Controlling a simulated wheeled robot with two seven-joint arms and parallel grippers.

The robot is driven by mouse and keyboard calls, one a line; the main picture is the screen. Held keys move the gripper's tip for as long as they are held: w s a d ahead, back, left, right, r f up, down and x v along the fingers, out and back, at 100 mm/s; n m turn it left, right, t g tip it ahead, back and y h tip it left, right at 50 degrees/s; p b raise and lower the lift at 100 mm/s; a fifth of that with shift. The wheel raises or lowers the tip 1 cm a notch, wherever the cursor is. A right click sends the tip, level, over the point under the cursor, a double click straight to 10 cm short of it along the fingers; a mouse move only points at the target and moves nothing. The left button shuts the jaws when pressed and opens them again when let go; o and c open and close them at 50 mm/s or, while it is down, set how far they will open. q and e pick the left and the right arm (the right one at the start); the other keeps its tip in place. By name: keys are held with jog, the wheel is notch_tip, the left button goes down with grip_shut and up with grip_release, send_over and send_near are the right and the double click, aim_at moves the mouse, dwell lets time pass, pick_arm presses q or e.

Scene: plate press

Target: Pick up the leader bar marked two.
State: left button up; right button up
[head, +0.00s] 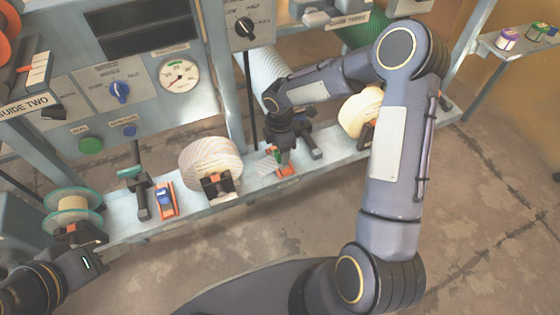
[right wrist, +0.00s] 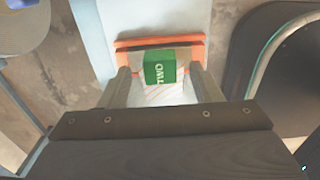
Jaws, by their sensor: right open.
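The leader bar marked two shows in the right wrist view as a green block (right wrist: 160,68) with "TWO" on it, over a pale striped sheet in an orange-edged holder (right wrist: 192,48). My right gripper (right wrist: 158,76) is open, with one finger on each side of the green block; I cannot tell whether they touch it. In the head view the right gripper (head: 284,156) points down at the shelf, partly hiding the green bar, with the orange holder (head: 286,172) below. My left gripper (head: 88,240) is near the spool at the lower left; its fingers are unclear.
The narrow shelf (head: 125,226) carries a blue block in an orange holder (head: 165,198), a paper roll (head: 208,160), another roll (head: 358,112) and a green-flanged spool (head: 72,205). A control panel with knobs and a gauge (head: 179,77) stands behind. The floor in front is clear.

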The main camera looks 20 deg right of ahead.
jog(key=shift+f, duration=0.55)
jog(key=shift+r, duration=0.1)
jog(key=c, duration=1.1)
jog(key=shift+r, duration=0.55)
notch_tip(320, 180, up, 3)
jog(key=shift+f+p, duration=0.2)
jog(key=shift+p, duration=0.65)
jog(key=s+a+r+p, duration=0.1)
jog(key=s+r, duration=0.2)
jog(key=s, duration=0.1)
jog(key=s+a+r+p, duration=0.2)
jog(key=s+r, duration=0.1)
jog(key=s, duration=0.1)
jog(key=s+a+r+p, duration=0.1)
jog(key=s+a+r, duration=0.1)
jog(key=s, duration=0.3)
jog(key=shift+a+r+p, duration=0.15)
jog(key=shift+r+p, duration=0.15)
jog(key=shift+r, duration=0.35)
